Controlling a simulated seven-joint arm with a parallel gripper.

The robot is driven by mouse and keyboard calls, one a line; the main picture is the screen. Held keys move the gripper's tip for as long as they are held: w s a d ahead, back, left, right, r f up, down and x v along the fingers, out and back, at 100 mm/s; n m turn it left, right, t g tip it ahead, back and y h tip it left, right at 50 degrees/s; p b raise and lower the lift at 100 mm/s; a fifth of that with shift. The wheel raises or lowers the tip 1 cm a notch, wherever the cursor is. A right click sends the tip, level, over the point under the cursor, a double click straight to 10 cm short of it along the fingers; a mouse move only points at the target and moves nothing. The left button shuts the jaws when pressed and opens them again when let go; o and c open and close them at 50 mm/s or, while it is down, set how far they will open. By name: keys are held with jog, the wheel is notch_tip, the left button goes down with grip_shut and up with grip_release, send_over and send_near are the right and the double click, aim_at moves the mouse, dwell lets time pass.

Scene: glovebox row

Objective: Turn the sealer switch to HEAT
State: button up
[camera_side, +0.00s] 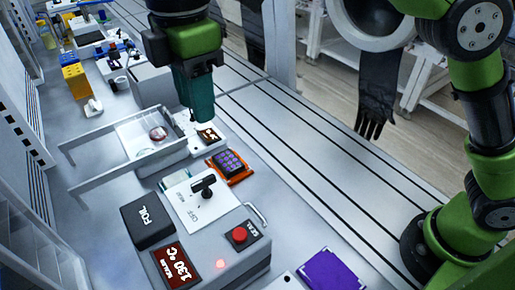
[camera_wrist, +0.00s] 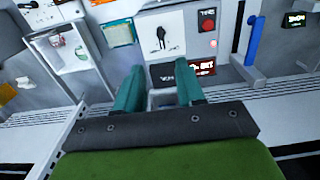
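The sealer switch (camera_side: 206,187) is a black lever knob on a white plate marked OFF (camera_side: 180,205), on the grey sealer box. A HEAT mark cannot be read. In the wrist view the switch (camera_wrist: 161,37) shows at top centre, beyond my fingertips. My gripper (camera_side: 195,108) has teal fingers pointing down in the side view, above and behind the switch, apart from it. In the wrist view my gripper (camera_wrist: 157,78) has its two fingers spread with an empty gap. The sealer's red display (camera_side: 174,267) reads 130 °C.
A black FOIL block (camera_side: 148,221) and a red SEAL button (camera_side: 240,235) flank the switch plate. An orange-framed pad (camera_side: 230,165) lies behind it. A purple pad (camera_side: 333,270) lies at front right. The slotted bench at right is clear.

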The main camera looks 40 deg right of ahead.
aim_at(210, 177)
notch_tip(210, 177, down, 16)
jog(key=shift+r, duration=0.2)
grip_shut()
dwell(0.4)
